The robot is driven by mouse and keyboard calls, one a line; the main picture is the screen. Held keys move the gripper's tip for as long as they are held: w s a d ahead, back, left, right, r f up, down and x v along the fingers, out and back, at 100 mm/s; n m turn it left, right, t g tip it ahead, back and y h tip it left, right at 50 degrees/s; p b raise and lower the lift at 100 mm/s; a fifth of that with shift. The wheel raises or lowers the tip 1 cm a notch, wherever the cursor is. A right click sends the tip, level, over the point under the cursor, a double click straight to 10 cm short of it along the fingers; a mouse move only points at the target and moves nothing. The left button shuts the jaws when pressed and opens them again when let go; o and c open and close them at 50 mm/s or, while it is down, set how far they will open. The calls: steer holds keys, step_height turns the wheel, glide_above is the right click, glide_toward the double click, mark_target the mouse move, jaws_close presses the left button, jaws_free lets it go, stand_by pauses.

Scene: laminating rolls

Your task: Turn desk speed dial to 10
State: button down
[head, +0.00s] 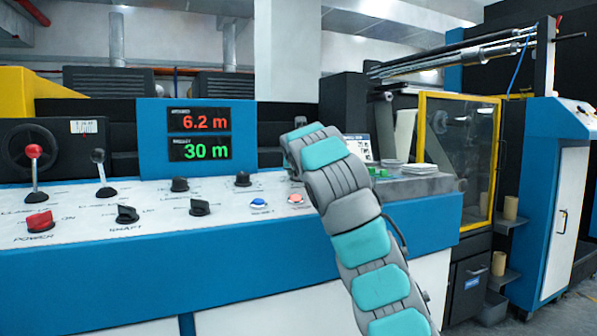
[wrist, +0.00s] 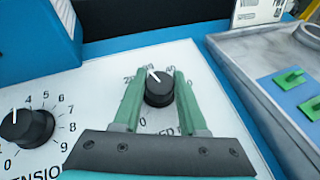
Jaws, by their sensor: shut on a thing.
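The speed dial (wrist: 158,90) is a black round knob on the white desk panel, in the middle of the wrist view. Its white pointer mark points up and slightly left, just right of the printed 20. The letters "ED" show below it; part of the scale is hidden by the fingers. My gripper (wrist: 157,78) has its green fingers on both sides of the knob and is shut on it. In the head view my arm hides the dial and the gripper.
A tension dial (wrist: 27,128), scaled 0 to 9, is left of the gripper. A grey tray (wrist: 262,60) with green pieces (wrist: 288,78) is at the right. In the head view, a display (head: 199,133) reads 6.2 m and 30 m, and a red power knob (head: 40,221) is at far left.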

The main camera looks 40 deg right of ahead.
steer(key=shift+d+f+n+t+y+p, duration=0.1)
steer(key=shift+n+t+y+p, duration=0.85)
steer(key=shift+n+y, duration=0.9)
steer(key=shift+n, duration=0.45)
steer(key=shift+c, duration=2.2)
jaws_free()
steer(key=shift+b+v, duration=1.35)
steer(key=shift+v, duration=2.6)
